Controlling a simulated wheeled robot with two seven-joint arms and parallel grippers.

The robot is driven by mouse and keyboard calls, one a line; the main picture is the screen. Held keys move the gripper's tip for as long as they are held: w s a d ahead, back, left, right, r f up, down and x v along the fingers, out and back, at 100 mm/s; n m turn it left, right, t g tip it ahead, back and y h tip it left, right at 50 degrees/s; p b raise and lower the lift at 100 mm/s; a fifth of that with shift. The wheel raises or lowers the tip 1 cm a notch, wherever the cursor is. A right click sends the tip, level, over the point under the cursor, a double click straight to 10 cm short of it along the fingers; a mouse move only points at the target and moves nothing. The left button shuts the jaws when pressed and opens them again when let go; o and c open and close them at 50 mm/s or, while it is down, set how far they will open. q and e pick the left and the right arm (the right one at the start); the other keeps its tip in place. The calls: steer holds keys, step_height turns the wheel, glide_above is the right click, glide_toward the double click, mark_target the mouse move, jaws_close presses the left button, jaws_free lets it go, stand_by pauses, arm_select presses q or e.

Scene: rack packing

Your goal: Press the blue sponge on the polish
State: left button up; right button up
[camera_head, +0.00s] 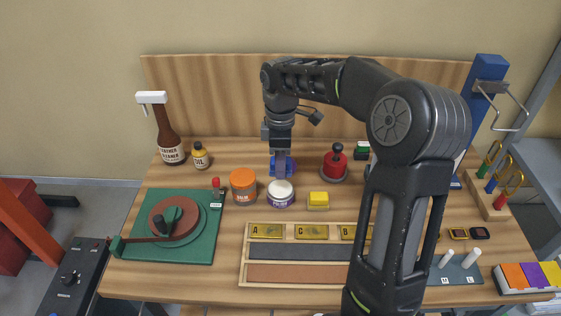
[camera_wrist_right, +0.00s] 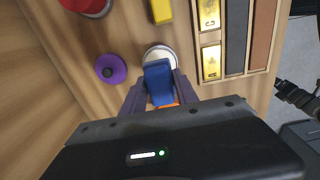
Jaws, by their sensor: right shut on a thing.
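My right gripper (camera_head: 281,168) reaches down to the table from the right in the head view. It is shut on the blue sponge (camera_wrist_right: 158,82), which shows between the two fingers in the wrist view. The polish (camera_head: 280,194) is a small jar with a white top and a purple label. In the head view the sponge is just behind and above the jar. In the wrist view it overlaps part of the jar's white top (camera_wrist_right: 160,52). I cannot tell whether they touch. A dark jointed part (camera_wrist_right: 298,97), likely my left arm, shows past the table edge; its jaws are unclear.
An orange-lidded tin (camera_head: 243,187) stands close left of the polish, and a yellow block (camera_head: 318,200) to its right. A purple disc (camera_wrist_right: 111,69) lies behind. A wooden tray (camera_head: 243,262) lies in front.

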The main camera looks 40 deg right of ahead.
mark_target(281, 188)
step_height(281, 188, down, 5)
steer(key=b, duration=0.3)
steer(key=shift+b, duration=0.3)
steer(key=shift+f, duration=0.15)
steer(key=shift+f+b, duration=0.35)
steer(key=shift+f, duration=0.1)
stand_by(0.7)
steer(key=shift+f, duration=0.1)
stand_by(1.1)
step_height(281, 188, up, 7)
steer(key=p, duration=0.5)
steer(key=shift+p, duration=0.4)
stand_by(0.7)
